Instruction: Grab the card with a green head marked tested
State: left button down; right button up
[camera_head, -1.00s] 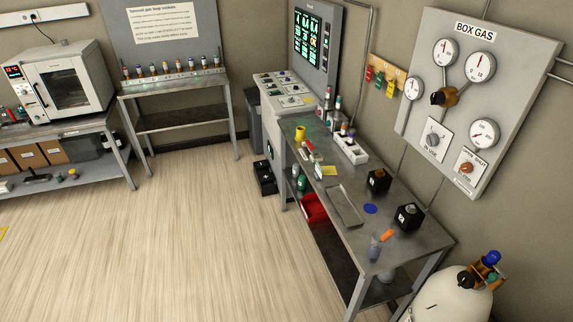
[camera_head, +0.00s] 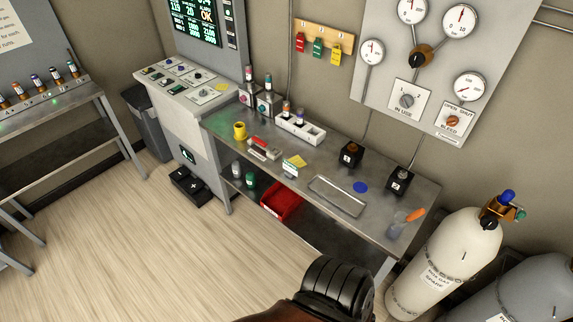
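A green-headed tag (camera_head: 317,47) hangs on a wooden wall board (camera_head: 323,38), between a red tag (camera_head: 299,41) and a yellow tag (camera_head: 335,54). Any writing on these tags is too small to read. On the steel bench (camera_head: 330,168) lies a yellow card (camera_head: 296,161). A small white piece with some green (camera_head: 289,171) is just in front of it, its marking unreadable. Neither of my grippers shows in the head view.
The bench also holds a yellow cup (camera_head: 239,131), a white vial block (camera_head: 300,130), two black boxes (camera_head: 351,155) and a shallow tray (camera_head: 338,196). Gas cylinders (camera_head: 445,262) stand at the right. The floor (camera_head: 180,255) in front of the bench is mostly clear.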

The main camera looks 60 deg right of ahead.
aim_at(291, 171)
jog(key=z, duration=0.7)
jog(key=i, duration=0.85)
jog(key=z, duration=1)
